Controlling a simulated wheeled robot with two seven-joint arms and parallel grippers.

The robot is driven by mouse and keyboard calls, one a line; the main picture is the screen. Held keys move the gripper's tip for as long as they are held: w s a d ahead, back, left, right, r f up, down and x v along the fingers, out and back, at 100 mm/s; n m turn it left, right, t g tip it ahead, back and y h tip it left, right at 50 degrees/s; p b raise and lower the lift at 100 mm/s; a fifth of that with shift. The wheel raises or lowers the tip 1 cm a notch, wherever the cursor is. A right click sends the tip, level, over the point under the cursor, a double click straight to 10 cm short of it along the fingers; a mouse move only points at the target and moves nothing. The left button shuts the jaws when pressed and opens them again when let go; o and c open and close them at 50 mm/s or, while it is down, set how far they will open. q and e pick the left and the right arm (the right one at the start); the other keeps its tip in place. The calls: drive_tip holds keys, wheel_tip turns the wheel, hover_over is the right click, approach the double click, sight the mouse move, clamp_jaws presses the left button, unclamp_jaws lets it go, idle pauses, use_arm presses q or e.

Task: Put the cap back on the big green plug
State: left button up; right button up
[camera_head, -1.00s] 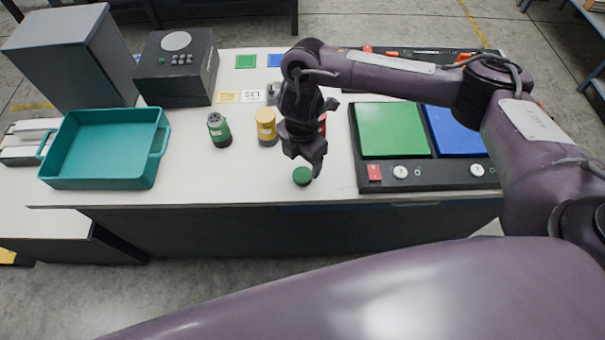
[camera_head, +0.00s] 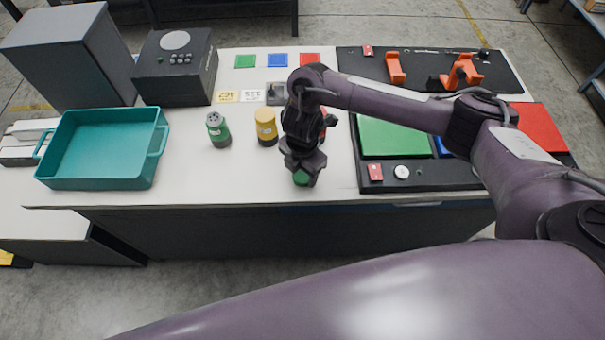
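The big green plug (camera_head: 218,130) stands upright on the white table, with its grey top with dark holes showing. The round green cap (camera_head: 301,178) lies near the table's front edge. My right gripper (camera_head: 303,172) points down over the cap, with its fingers close around it. The fingers partly hide the cap, and I cannot tell whether they press on it. My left gripper is out of view.
A yellow plug (camera_head: 266,127) stands between the green plug and my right gripper. A red item behind that gripper is mostly hidden. A teal tray (camera_head: 154,172) is at left, a black box (camera_head: 150,85) behind. The green panel (camera_head: 390,137) is right.

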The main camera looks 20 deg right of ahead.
drive_tip(key=c, duration=0.5)
drive_tip(key=shift+r, duration=0.1)
drive_tip(key=shift+r+p, duration=0.3)
drive_tip(key=shift+r, duration=0.25)
wheel_tip(320, 180, up, 8)
drive_tip(key=r+p, duration=0.1)
drive_tip(key=p, duration=0.2)
wheel_tip(320, 180, up, 10)
hover_over(303, 174)
drive_tip(key=shift+f, duration=0.1)
